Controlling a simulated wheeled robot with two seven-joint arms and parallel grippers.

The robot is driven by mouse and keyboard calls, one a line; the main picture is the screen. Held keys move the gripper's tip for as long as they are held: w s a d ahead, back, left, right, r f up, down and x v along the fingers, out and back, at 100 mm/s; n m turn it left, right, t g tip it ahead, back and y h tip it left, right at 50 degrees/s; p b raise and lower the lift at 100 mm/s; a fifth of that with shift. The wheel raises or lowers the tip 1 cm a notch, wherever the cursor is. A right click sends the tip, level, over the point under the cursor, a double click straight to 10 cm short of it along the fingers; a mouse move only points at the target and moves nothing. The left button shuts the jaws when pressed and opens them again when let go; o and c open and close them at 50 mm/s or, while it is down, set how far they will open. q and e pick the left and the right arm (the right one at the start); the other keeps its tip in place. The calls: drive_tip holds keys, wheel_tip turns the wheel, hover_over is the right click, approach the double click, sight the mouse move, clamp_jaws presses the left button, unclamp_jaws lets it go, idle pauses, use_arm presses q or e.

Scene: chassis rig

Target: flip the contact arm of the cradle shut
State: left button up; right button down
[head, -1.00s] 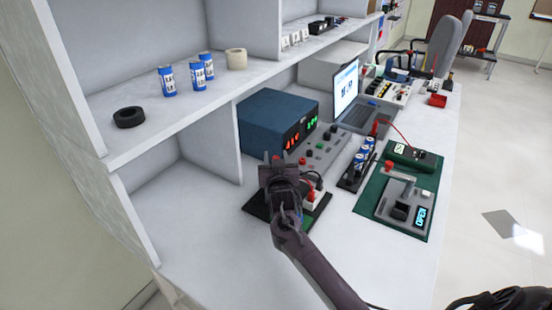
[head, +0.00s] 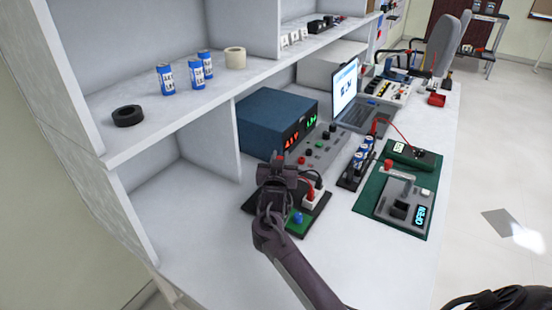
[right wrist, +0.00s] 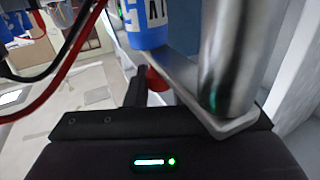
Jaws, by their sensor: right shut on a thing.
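The cradle stands on a dark base (head: 257,209) on the bench, mostly hidden in the head view behind my right gripper (head: 277,172). A green panel with a blue round part shows at the base's near end. In the right wrist view a flat silver arm with a thick metal post (right wrist: 228,65), which looks like the contact arm, runs close in front of my gripper. A blue and white cell (right wrist: 147,22) stands beside it, with a red part below. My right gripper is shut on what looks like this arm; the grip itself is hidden. My left gripper is not in view.
A blue instrument (head: 278,120) with lit digits stands behind the cradle. Right of it are a rack of blue cells (head: 361,160) and a green board (head: 371,192) with a display reading OPEN. Red and black leads hang near the gripper. Bare bench lies in front, left.

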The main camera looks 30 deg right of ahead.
drive_tip(key=shift+s+d+m+g+h, duration=0.15)
drive_tip(key=shift+s+m+g+h, duration=0.1)
drive_tip(key=shift+m+g+h, duration=0.2)
drive_tip(key=c, duration=1.3)
unclamp_jaws()
drive_tip(key=v, duration=0.7)
drive_tip(key=shift+s+a, duration=0.25)
drive_tip(key=shift+s, duration=0.1)
